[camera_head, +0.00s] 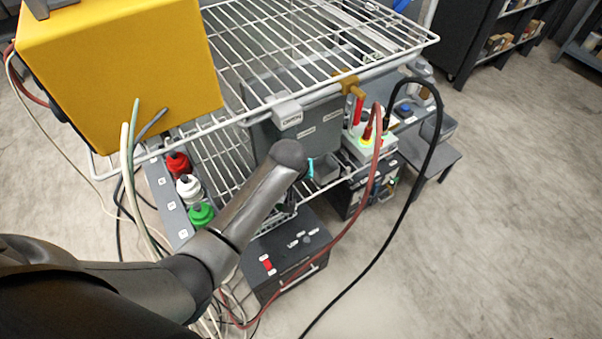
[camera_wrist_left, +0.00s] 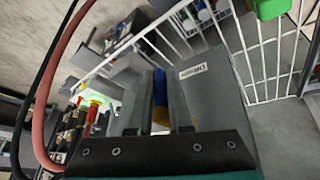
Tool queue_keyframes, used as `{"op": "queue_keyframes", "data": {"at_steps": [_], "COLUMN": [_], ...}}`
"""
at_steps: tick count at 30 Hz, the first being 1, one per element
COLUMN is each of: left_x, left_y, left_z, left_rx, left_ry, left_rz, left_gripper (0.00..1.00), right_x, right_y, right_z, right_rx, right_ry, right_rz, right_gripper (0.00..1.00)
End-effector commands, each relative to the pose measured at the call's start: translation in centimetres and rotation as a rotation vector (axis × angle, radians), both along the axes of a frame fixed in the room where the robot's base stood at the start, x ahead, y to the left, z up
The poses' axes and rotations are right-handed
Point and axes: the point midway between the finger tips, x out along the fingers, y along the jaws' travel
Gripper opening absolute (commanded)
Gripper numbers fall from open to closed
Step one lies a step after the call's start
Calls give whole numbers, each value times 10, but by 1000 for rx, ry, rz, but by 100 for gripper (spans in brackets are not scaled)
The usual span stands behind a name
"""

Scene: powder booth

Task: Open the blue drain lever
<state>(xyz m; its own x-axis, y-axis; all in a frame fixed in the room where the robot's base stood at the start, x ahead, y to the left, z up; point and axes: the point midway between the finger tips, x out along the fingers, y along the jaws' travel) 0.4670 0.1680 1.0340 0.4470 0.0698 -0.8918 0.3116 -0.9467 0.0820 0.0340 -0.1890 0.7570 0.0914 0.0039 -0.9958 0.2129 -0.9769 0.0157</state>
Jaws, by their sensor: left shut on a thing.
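In the left wrist view, the blue drain lever (camera_wrist_left: 160,88) stands between the two fingers of my left gripper (camera_wrist_left: 159,105), which is shut on it. A tan, brass-like part shows below the blue, also between the fingers. A white label reading "DRAIN" (camera_wrist_left: 193,72) is on the grey tank (camera_wrist_left: 208,105) right beside the fingers. In the head view the grey tank (camera_head: 262,128) sits within the wire rack; my left arm hides the lever and nearly all of the gripper, apart from a small teal patch. My right gripper is in neither view.
A yellow box (camera_head: 120,60) stands on the wire shelf (camera_head: 290,45). Red and black hoses (camera_head: 440,120) loop at the right. Red, white and green bottles (camera_head: 201,214) stand left of my arm.

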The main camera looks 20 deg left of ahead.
Motion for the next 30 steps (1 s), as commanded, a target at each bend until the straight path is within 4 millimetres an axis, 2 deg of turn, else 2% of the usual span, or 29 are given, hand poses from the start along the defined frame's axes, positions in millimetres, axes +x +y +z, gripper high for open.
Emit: {"op": "queue_keyframes", "data": {"at_steps": [9,23,24,30], "left_x": [-2,-3,-3,-3], "left_y": [2,3,4,3], "left_z": [0,0,0,0], "left_rx": [63,74,74,72], "left_ry": [78,90,90,89], "left_rz": [-1,-2,-2,-2], "left_gripper": [0,0,19,41], "right_x": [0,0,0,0], "right_y": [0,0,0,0], "right_z": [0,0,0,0], "right_rx": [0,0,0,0], "right_ry": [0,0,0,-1], "right_rz": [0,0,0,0], "right_gripper": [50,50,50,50]}}
